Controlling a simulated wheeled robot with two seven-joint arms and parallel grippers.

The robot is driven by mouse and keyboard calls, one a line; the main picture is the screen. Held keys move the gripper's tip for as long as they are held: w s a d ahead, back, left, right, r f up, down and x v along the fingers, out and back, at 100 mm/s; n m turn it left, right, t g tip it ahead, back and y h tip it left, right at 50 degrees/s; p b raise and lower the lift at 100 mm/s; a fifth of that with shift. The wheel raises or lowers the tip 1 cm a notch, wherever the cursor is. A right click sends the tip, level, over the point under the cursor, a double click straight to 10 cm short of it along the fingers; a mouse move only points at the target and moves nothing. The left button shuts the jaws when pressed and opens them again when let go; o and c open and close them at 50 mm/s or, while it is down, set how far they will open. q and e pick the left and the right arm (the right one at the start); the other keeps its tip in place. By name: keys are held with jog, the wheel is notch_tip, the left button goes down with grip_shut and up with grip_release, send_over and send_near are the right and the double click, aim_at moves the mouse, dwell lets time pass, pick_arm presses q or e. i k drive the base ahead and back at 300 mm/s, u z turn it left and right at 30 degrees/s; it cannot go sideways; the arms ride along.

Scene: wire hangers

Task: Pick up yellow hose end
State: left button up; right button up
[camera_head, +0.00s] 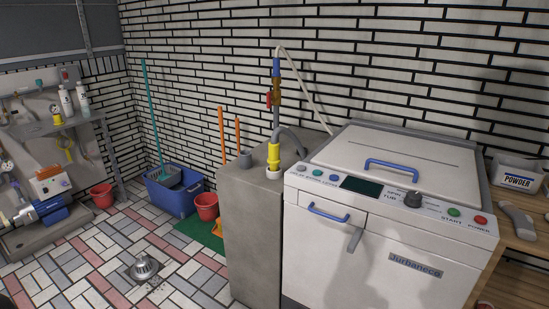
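The yellow hose end (274,153) stands about upright at the front of the top of a grey concrete block (253,225), just left of the washing machine. A white ring-shaped fitting (273,173) is directly below it; I cannot tell whether the two are joined. A grey hose (289,133) curves beside and behind the yellow part toward the machine. Above stands a brass valve (276,93) with a red handle and a blue piece (277,67) on top. Neither of my grippers shows in the head view.
The white washing machine (425,262) with a blue lid handle stands right of the block. A grey cup-like piece (245,160) sits on the block. A blue bucket (177,196), red buckets and a floor drain (144,267) are left. A wooden shelf (518,235) is right.

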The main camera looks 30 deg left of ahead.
aim_at(273, 160)
jog(key=u, duration=2.1)
jog(key=i, duration=1.65)
jog(key=z, duration=0.8)
